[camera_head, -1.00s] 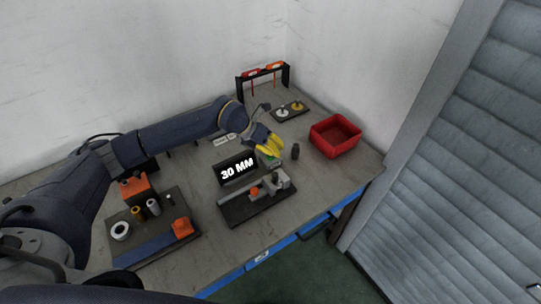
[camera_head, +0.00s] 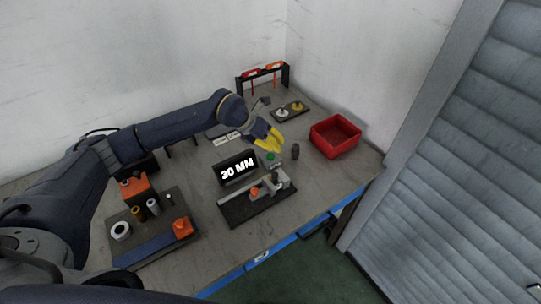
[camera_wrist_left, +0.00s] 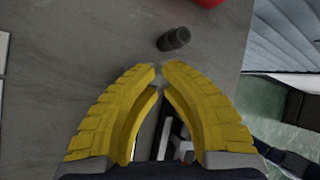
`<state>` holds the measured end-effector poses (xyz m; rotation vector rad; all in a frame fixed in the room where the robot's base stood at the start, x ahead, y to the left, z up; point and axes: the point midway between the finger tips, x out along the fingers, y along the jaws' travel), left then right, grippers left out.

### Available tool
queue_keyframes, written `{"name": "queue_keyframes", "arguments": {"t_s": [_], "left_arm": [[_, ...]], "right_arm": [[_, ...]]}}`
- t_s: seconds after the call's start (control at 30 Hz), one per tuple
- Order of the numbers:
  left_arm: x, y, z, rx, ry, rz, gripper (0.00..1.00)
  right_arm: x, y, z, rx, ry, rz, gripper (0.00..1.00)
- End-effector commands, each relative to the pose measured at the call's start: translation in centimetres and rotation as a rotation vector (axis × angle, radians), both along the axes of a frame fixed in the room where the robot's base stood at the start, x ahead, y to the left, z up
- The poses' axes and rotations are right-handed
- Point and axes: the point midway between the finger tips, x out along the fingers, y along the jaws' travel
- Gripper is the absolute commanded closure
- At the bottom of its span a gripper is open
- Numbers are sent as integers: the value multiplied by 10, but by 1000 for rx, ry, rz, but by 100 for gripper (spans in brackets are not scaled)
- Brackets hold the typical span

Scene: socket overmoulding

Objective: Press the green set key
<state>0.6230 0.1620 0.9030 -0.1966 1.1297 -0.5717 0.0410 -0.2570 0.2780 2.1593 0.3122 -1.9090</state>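The green set key (camera_head: 270,157) shows as a small green cap on the bench, beside the right end of the display (camera_head: 238,169), which reads "30 MM". My left gripper (camera_head: 272,146) has yellow fingers and hangs just above and behind the key, apart from it as far as I can tell. In the left wrist view its curved fingers (camera_wrist_left: 159,67) come together at the tips with nothing held between them. The key cannot be made out in that view. My right gripper is not in view.
A dark cylinder (camera_head: 295,151) stands right of the key, and a red bin (camera_head: 335,137) is beyond it. A dark fixture (camera_head: 245,208) with a grey slide lies in front of the display. A plate (camera_head: 290,112) with small parts and a black rack (camera_head: 263,73) are behind.

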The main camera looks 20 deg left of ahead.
Motion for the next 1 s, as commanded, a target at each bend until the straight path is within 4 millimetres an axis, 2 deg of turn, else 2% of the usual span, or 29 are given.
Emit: {"name": "queue_keyframes", "arguments": {"t_s": [0.5,1.0], "left_arm": [[0,0,41,0,-1,0,100],[0,0,44,0,0,0,100]], "right_arm": [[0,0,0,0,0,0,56],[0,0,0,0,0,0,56]]}}
